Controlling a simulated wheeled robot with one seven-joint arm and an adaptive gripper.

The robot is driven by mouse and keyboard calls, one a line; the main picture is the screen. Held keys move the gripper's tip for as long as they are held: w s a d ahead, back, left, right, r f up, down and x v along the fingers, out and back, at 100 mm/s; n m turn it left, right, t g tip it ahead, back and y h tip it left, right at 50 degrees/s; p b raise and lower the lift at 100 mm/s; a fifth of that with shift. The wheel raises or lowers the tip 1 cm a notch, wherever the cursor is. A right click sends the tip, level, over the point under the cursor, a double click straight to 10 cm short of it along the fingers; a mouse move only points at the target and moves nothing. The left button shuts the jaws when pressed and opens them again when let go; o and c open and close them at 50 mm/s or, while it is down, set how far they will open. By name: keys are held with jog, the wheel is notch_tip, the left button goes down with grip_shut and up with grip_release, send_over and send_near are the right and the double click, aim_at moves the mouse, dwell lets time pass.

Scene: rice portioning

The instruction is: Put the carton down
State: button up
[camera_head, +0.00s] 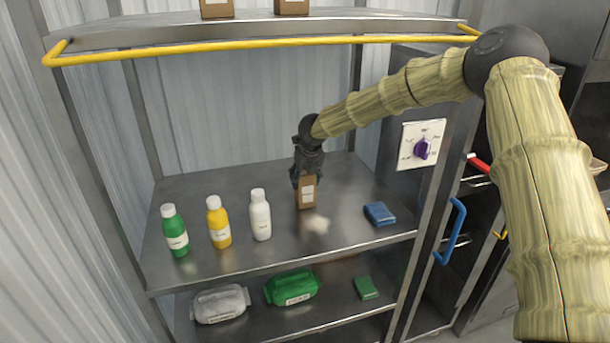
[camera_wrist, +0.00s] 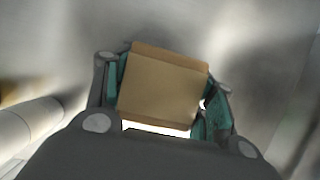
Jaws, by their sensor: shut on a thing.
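The carton (camera_head: 307,193) is a small brown box with a white label. It is upright at the middle shelf (camera_head: 350,173), right of the white bottle. My gripper (camera_head: 306,176) is above it, pointing down, and shut on its upper part. In the wrist view the carton's brown top (camera_wrist: 162,88) sits between the two teal finger pads of my gripper (camera_wrist: 165,95). I cannot tell whether the carton's base touches the shelf.
Green (camera_head: 175,231), yellow (camera_head: 218,222) and white (camera_head: 260,215) bottles stand left of the carton. A blue sponge-like block (camera_head: 380,214) lies to the right. A yellow rail (camera_head: 250,45) edges the upper shelf.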

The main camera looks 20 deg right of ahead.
jog(key=shift+s, duration=0.1)
jog(key=o, duration=1.2)
jog(key=shift+f, duration=0.1)
jog(key=shift+o, duration=0.2)
jog(key=shift+r, duration=0.25)
jog(key=shift+s+r+b, duration=0.15)
jog(key=shift+r+b, duration=0.15)
jog(key=shift+b+v, duration=0.4)
jog(key=shift+v, duration=0.7)
jog(key=s+b, duration=0.3)
jog(key=s, duration=0.9)
jog(key=shift+d+b, duration=0.3)
jog(key=shift+b, duration=0.05)
